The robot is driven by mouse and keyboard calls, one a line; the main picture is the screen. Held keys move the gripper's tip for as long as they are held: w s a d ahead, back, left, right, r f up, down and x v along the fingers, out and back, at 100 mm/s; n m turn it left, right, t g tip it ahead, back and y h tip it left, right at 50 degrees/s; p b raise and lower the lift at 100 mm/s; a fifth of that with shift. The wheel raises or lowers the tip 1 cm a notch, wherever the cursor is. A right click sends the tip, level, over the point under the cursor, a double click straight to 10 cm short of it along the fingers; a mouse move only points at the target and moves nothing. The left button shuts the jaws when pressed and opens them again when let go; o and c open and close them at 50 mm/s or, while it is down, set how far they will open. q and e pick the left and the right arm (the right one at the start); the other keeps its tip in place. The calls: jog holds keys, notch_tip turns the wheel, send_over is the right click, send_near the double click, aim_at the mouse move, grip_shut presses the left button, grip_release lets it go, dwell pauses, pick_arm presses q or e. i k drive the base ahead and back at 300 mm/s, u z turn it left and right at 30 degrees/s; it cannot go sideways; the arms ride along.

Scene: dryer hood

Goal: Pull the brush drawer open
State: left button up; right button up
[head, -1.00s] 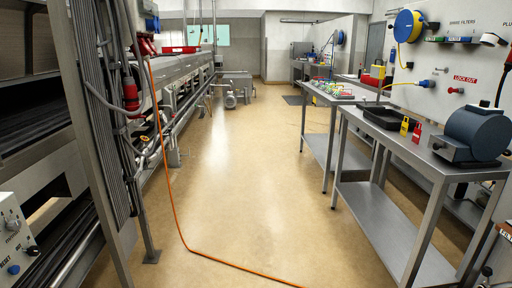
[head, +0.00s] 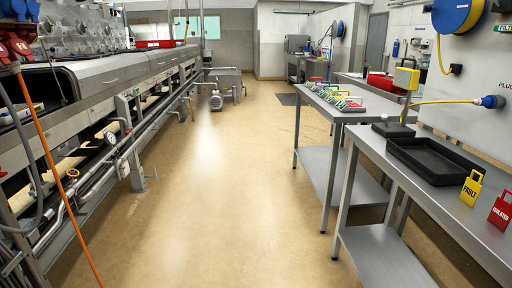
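I cannot make out a brush drawer for certain in the head view. A long steel machine (head: 140,72) runs along the left side, with pipes, a gauge and an open lower frame; I cannot tell whether a drawer is part of it. Neither of my grippers is in view.
A wide tan floor aisle (head: 215,190) is clear ahead. An orange cable (head: 62,190) hangs at the left. Steel tables line the right, with a black tray (head: 432,160), a yellow FAULT tag (head: 471,188) and a red tag (head: 501,210). A motor (head: 216,99) stands farther off.

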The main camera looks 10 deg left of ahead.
aim_at(66, 149)
jog(key=u, duration=0.2)
jog(key=i, duration=2.35)
jog(key=u, duration=1.5)
jog(key=i, duration=1.45)
jog(key=u, duration=1.25)
